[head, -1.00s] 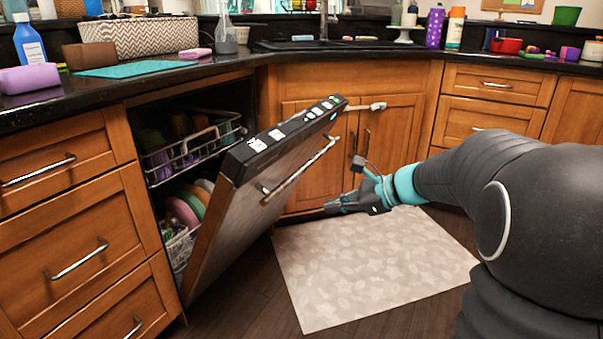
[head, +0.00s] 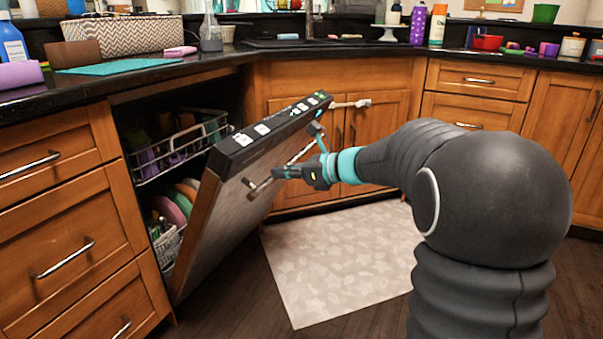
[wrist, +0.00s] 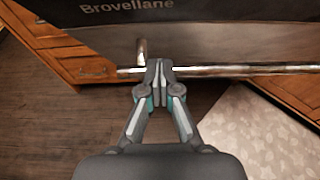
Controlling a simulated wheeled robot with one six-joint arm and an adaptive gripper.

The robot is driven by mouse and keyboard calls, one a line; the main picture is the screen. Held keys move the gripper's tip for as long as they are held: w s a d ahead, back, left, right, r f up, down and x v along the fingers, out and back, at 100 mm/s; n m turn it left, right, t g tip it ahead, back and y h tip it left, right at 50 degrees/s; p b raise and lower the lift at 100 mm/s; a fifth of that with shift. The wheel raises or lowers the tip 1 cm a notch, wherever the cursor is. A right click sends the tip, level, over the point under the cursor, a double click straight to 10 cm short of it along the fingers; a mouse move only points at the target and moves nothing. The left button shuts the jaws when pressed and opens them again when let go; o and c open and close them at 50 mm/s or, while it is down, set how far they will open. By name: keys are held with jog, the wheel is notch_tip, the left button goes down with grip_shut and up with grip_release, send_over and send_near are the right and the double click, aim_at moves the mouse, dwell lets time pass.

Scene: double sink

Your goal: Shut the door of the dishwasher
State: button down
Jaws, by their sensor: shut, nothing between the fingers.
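The dishwasher door (head: 225,215) is partly open, tilted outward from the cabinet, with its control strip (head: 270,130) along the top edge. A metal bar handle (head: 300,153) runs across its outer face. My gripper (head: 279,173) is shut and empty, close to the door's outer face by the handle. In the wrist view, the closed fingertips (wrist: 159,66) overlap the handle bar (wrist: 230,69) near its left mount; I cannot tell whether they touch it. The racks (head: 180,148) inside the dishwasher show behind the door, holding dishes. Part of the handle is hidden behind my gripper.
Wooden drawers (head: 60,220) stand left of the dishwasher and cabinet doors (head: 375,130) to its right. A pale patterned mat (head: 340,260) lies on the dark floor. A dark countertop (head: 120,85) runs above, carrying bottles and a basket.

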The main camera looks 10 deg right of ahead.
aim_at(254, 164)
jog(key=shift+w+a+r, duration=0.45)
jog(key=shift+w+a, duration=0.15)
jog(key=shift+a, duration=0.25)
jog(key=shift+w+a+r, duration=0.45)
jog(key=shift+w+a, duration=0.1)
jog(key=shift+a, duration=0.25)
